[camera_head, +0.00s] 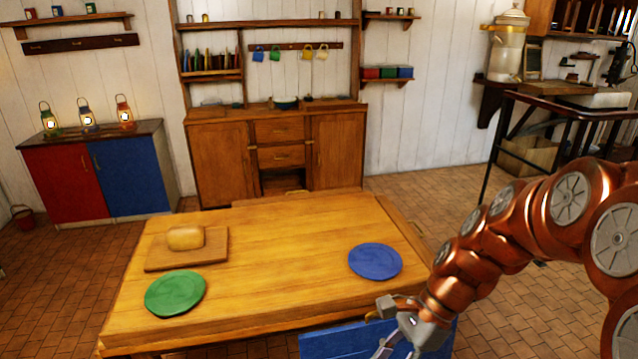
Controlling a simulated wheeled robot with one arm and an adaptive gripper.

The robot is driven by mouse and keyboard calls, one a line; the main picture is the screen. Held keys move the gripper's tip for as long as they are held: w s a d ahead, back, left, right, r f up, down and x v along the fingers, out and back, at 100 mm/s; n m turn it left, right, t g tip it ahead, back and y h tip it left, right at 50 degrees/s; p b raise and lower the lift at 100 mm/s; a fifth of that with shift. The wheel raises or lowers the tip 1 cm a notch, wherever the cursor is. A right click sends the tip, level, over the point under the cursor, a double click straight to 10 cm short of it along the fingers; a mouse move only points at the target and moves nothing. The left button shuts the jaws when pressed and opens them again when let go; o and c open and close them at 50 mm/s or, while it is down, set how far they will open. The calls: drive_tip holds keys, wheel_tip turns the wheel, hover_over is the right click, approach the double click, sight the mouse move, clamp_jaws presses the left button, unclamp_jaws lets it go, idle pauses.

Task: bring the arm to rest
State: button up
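My arm (505,222), copper-coloured with grey joint caps, reaches in from the right edge and bends down to the left. My gripper (393,328) is at the lower middle right, by the front right corner of the wooden table (290,235). It is in front of a blue panel-like thing (325,345) at the bottom edge. Its fingers are small and partly cut off by the lower edge, so whether they are open or shut is unclear. No held object can be made out.
On the table are a blue plate (375,261), a green plate (175,292) and a loaf (186,237) on a cutting board (160,262). A wooden dresser (222,160) and a red-blue cabinet (130,180) stand behind. The table's middle is clear.

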drive_tip(key=s+d+r+n+h, duration=0.1)
drive_tip(key=s+d+n+h, duration=0.2)
drive_tip(key=s+n, duration=0.4)
drive_tip(key=s+d+r+n+t+h, duration=0.1)
drive_tip(key=s+d+n+h, duration=0.1)
drive_tip(key=s+n, duration=0.5)
drive_tip(key=shift+s+d+r+n+h, duration=0.2)
drive_tip(key=shift+s+d+n+h, duration=0.2)
drive_tip(key=shift+s+h, duration=0.35)
